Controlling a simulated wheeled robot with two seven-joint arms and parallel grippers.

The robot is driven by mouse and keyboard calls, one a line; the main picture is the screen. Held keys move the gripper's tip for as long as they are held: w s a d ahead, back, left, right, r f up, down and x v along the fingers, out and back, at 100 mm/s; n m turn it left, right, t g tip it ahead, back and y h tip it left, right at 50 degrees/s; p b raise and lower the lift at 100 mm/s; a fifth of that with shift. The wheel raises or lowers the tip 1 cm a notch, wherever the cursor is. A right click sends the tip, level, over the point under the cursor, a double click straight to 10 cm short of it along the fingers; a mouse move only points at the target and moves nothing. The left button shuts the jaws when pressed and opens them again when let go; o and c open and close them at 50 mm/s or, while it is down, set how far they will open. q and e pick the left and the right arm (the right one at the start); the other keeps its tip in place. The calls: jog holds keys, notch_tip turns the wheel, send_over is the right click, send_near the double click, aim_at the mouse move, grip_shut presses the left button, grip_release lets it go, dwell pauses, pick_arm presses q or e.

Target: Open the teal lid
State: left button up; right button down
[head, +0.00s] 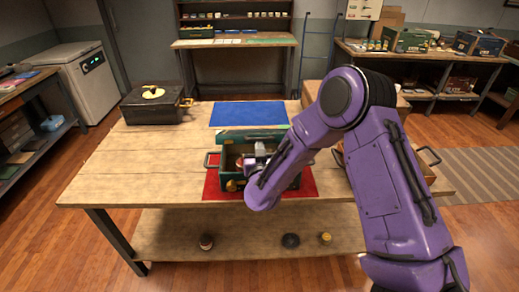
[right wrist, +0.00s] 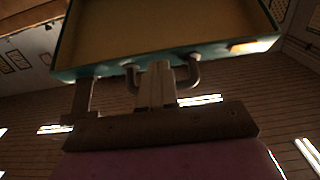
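The teal box (head: 232,184) sits on a red mat (head: 308,186) at the table's front, with side handles. Its teal lid (head: 252,134) stands raised at the back, and the box's inside partly shows. In the right wrist view the lid (right wrist: 95,68) shows its tan inner face and teal rim, with a grey handle (right wrist: 196,76) at the near edge. My right gripper (head: 262,149) is over the box; in the wrist view its fingers (right wrist: 160,72) are together at the middle of the handle and appear shut on it. My arm hides the box's right part. My left gripper is not in view.
A blue mat (head: 248,113) lies behind the box. A black case (head: 152,105) with a yellow disc stands at the table's back left. A brown crate (head: 428,173) at the right is partly behind my arm. The table's left front (head: 130,170) is clear.

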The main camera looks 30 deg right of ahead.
aim_at(259, 134)
jog(key=shift+w+d+r+p, duration=0.1)
jog(key=shift+w+r+p, duration=0.15)
jog(key=shift+r, duration=0.2)
jog(key=shift+w+d+r+p, duration=0.1)
jog(key=shift+r+p, duration=0.1)
jog(key=shift+r, duration=0.2)
jog(key=shift+w+d+r+p, duration=0.2)
jog(key=shift+w+r+p, duration=0.1)
jog(key=shift+r+p, duration=0.2)
jog(key=shift+w+d+r+p, duration=0.2)
jog(key=shift+w+r+p, duration=0.15)
jog(key=shift+r, duration=0.2)
jog(key=p+v, duration=0.1)
jog(key=v, duration=1)
jog(key=shift+f, duration=0.1)
